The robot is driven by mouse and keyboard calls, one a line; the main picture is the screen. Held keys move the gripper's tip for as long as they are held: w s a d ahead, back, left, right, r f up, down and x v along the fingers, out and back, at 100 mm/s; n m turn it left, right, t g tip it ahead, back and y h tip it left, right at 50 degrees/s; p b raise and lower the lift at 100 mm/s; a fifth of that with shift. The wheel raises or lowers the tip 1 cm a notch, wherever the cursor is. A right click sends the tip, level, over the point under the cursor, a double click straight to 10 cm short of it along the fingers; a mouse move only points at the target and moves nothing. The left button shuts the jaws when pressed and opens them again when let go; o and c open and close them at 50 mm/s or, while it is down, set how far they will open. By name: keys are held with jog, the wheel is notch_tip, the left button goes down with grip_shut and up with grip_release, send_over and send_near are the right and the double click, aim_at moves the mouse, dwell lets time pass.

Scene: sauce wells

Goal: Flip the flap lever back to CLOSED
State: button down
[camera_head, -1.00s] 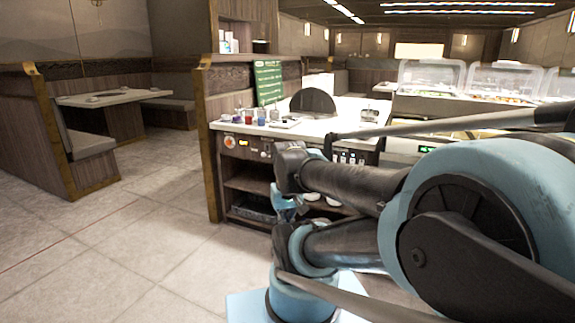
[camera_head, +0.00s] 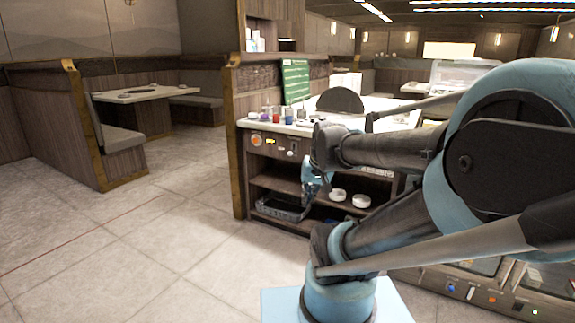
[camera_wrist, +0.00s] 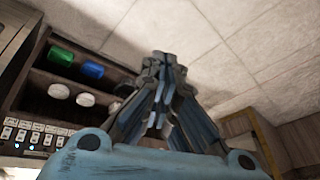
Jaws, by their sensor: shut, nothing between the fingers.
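My gripper (camera_wrist: 163,62) is shut and empty in the wrist view, its fingertips together in front of the floor and the cabinet's edge. In the head view my gripper (camera_head: 311,186) is small and dark blue, hanging before the open shelves of the counter cabinet. A control panel with an orange round knob (camera_head: 256,140) is on the cabinet front, up and left of the gripper. I cannot make out which part is the flap lever, or its position. A row of switches (camera_wrist: 35,132) shows at the wrist view's lower left, apart from the fingers.
The shelves hold white bowls (camera_head: 361,201) and a dark basket (camera_head: 282,208). Green (camera_wrist: 61,56) and blue (camera_wrist: 92,70) containers show in the wrist view. Small colourful bottles (camera_head: 277,115) stand on the counter (camera_head: 370,121). The tiled floor (camera_head: 130,245) at left is clear.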

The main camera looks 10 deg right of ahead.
jog(key=w+a+r+m+t+y, duration=0.1)
jog(key=w+a+r+m+t, duration=0.4)
jog(key=w, duration=0.9)
jog(key=w+a+r+m+t+y, duration=0.25)
jog(key=w+r, duration=0.45)
jog(key=w, duration=0.8)
jog(key=w+a+r+m+t+y, duration=0.15)
jog(key=w+a+r+m, duration=0.35)
jog(key=w, duration=0.9)
jog(key=w+d+m+t+h, duration=0.1)
jog(key=w+m+t+h, duration=0.3)
jog(key=w, duration=0.7)
jog(key=w+d+f+m+t+h, duration=0.1)
jog(key=w+d+f+m+h, duration=0.15)
jog(key=w+f+m, duration=0.45)
jog(key=w+d+f+m+h, duration=0.2)
jog(key=w+f+m+h, duration=0.1)
jog(key=w+f+m, duration=0.4)
jog(key=w+d+f+m+g+h, duration=0.1)
jog(key=f+m, duration=0.5)
jog(key=f, duration=0.6)
jog(key=d+f+m+g+h, duration=0.2)
jog(key=f+m, duration=0.4)
jog(key=f, duration=0.6)
jog(key=g+h, duration=0.1)
jog(key=h, duration=0.1)
jog(key=shift+w+m+h, duration=0.35)
jog(key=shift+d, duration=0.15)
